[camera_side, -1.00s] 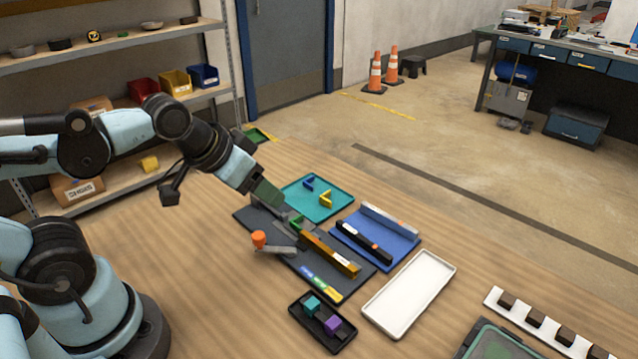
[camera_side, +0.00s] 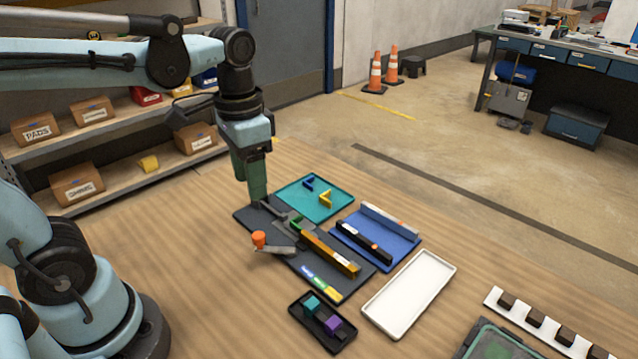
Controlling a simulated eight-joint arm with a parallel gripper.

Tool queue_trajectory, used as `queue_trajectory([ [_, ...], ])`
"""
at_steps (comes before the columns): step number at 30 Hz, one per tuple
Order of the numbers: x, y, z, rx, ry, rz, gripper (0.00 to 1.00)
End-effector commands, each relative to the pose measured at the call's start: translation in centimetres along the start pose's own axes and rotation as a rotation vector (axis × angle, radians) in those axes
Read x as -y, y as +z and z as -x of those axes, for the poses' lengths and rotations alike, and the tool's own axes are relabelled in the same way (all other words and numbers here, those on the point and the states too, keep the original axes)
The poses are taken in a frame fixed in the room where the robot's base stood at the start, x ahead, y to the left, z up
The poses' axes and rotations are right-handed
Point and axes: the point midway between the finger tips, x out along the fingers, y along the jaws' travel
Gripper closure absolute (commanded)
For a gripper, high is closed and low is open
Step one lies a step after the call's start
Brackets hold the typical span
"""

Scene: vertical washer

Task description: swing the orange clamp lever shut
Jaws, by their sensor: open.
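The clamp lever has an orange knob (camera_side: 258,239) on a grey arm (camera_side: 275,249), which sticks out over the left front side of the dark fixture plate (camera_side: 318,273). A long yellow-brown bar (camera_side: 330,253) lies along the fixture, with a small green piece (camera_side: 296,224) at its far end. My gripper (camera_side: 257,199) points down over the far left end of the plate, behind the orange knob and apart from it. It is open, and I see nothing held in it. The gap between its fingers is hard to see from this side.
A teal tray (camera_side: 335,208) with blue and yellow angle pieces lies behind the fixture. A blue tray (camera_side: 398,247) with bars and an empty white tray (camera_side: 410,294) are to the right. A black tray (camera_side: 341,347) with teal and purple blocks stands in front. The wooden table left of the knob is clear.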

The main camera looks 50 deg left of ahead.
Motion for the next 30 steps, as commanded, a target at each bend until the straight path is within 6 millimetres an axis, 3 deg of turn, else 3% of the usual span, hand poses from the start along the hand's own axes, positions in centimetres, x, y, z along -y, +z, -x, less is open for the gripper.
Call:
queue_trajectory([
  [30,0.0,0.0,-10.9,-0.001,0.0,0.0,0.47],
])
